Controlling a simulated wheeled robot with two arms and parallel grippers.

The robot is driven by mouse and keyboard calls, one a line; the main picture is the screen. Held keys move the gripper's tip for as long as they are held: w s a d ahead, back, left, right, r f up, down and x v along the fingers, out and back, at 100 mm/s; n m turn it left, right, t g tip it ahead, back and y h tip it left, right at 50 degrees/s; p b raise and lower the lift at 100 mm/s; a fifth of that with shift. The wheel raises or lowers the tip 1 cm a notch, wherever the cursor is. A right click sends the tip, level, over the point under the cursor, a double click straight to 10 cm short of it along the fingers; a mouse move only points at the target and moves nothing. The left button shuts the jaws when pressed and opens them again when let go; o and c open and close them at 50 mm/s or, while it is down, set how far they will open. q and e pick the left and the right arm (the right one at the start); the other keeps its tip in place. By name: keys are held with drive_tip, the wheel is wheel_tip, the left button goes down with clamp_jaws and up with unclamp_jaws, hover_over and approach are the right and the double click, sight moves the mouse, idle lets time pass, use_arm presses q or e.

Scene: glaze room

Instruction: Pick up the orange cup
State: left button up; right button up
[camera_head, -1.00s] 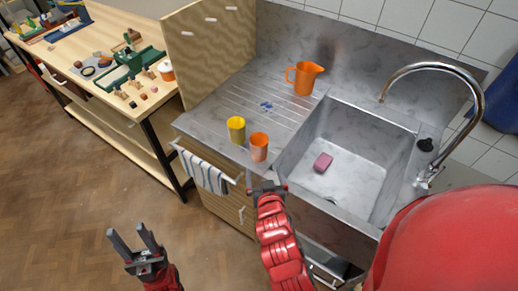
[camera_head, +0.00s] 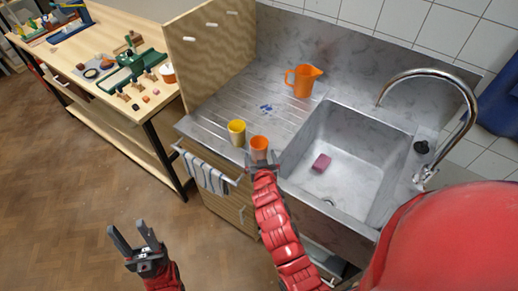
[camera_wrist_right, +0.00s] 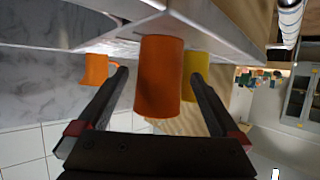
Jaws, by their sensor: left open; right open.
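The orange cup (camera_head: 259,143) stands upright on the drainboard near its front edge, left of the sink. My right gripper (camera_head: 262,161) is open at the cup's near side and hides its lower part in the head view. In the right wrist view, which is upside down, the orange cup (camera_wrist_right: 160,80) appears between the two open fingers, with a gap on each side. I cannot tell how deep it sits between them. My left gripper (camera_head: 125,230) is open and empty over the floor, far from the cup.
A yellow cup (camera_head: 237,133) stands close to the left of the orange cup. An orange jug (camera_head: 303,80) stands farther back. The sink (camera_head: 346,184) holds a pink sponge (camera_head: 321,163). A striped towel (camera_head: 204,174) hangs in front. A wooden panel (camera_head: 212,50) bounds the drainboard's left.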

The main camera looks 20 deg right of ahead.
sight(260, 155)
drive_tip(key=shift+p+x, duration=0.65)
drive_tip(key=shift+x, duration=1.05)
drive_tip(key=c, duration=1.4)
drive_tip(key=shift+r, duration=0.35)
